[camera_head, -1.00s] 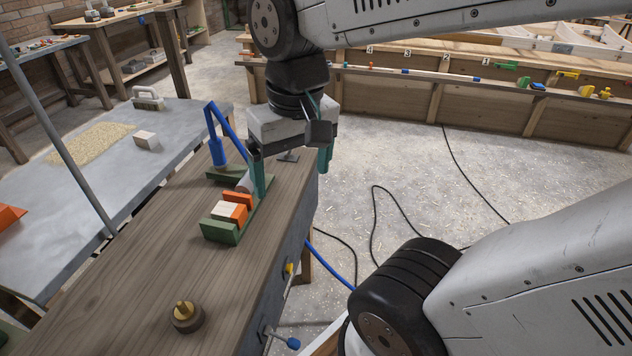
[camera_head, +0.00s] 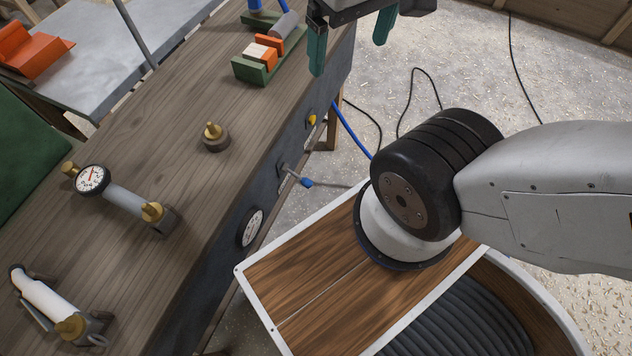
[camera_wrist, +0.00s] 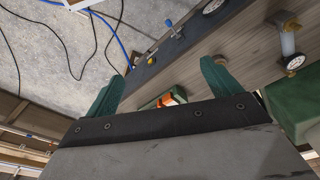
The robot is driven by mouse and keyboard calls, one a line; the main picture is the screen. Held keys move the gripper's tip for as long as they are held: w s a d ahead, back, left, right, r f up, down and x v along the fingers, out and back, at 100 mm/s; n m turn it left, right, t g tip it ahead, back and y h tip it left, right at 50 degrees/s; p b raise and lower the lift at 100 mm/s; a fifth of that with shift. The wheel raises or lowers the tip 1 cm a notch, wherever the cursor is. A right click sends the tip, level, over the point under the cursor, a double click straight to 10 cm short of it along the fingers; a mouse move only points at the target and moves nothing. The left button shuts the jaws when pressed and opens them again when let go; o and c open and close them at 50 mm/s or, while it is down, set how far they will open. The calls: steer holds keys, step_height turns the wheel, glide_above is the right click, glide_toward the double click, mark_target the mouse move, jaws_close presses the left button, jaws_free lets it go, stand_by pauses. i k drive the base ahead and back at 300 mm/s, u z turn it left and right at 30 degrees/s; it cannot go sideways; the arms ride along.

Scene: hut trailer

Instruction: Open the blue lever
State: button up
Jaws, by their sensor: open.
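A metal lever with a blue tip (camera_head: 307,183) sticks out from the dark side panel of the workbench (camera_head: 317,90), facing the floor side. It also shows at the top of the wrist view (camera_wrist: 169,23), beyond my fingertips. My gripper (camera_head: 351,48) is at the top of the head view, open, with its two green fingers apart and nothing between them. It is above the bench's far end and side edge, apart from the lever. In the wrist view my open fingers (camera_wrist: 160,78) point toward the bench side.
A yellow knob (camera_head: 312,120) and a round gauge (camera_head: 250,228) are on the same panel. A green holder with orange and pale blocks (camera_head: 255,72) stands on the bench near my gripper. A brass-topped weight (camera_head: 215,137) stands nearby. A blue hose (camera_head: 352,130) hangs beside the bench.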

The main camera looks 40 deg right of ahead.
mark_target(305, 182)
steer(key=z, duration=0.65)
steer(key=k, duration=1)
steer(key=z, duration=0.1)
